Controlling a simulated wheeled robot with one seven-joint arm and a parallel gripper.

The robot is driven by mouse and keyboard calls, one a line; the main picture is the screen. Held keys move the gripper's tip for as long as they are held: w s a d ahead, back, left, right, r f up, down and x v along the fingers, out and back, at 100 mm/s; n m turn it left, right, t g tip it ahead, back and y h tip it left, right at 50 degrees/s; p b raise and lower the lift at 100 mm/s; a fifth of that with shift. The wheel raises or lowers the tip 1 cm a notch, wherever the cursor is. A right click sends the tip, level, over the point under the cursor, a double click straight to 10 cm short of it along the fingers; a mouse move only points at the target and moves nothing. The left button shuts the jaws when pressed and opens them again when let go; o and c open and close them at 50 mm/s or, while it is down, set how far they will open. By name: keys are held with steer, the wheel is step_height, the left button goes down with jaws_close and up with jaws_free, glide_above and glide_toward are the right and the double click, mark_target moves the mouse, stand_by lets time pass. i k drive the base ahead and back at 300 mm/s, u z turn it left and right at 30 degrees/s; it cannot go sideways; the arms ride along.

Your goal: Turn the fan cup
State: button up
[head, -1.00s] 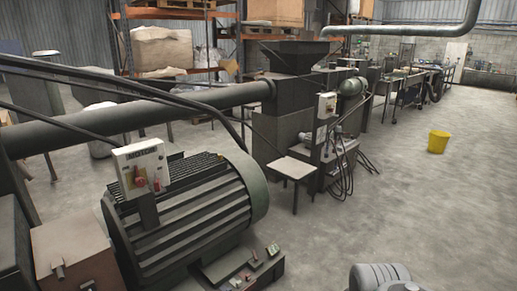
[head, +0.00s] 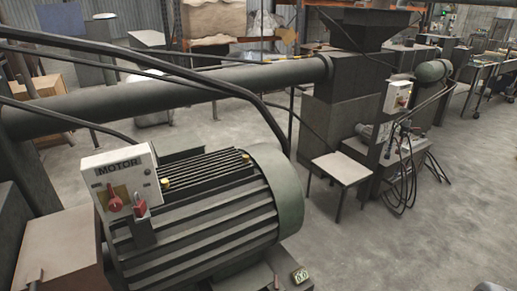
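A large ribbed motor (head: 205,225) fills the lower left of the head view. Its right end carries a smooth, rounded grey-green cover (head: 276,190). I cannot tell for sure whether this cover is the fan cup. A white control box marked MOTOR (head: 120,172) stands above the motor's left side and has red switches (head: 115,202) on its front. My gripper is not in view. Only a small pale edge, probably of my own arm, shows at the bottom right.
A thick dark pipe (head: 180,94) runs from the left to a hopper machine (head: 345,100). Black cables hang above the motor. A small table (head: 341,168) stands right of the motor. The concrete floor (head: 440,240) is clear at the lower right.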

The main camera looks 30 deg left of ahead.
mark_target(244, 157)
steer(key=u, duration=0.25)
steer(key=i, duration=0.85)
steer(key=u, duration=1.4)
steer(key=i, duration=0.85)
steer(key=u, duration=0.85)
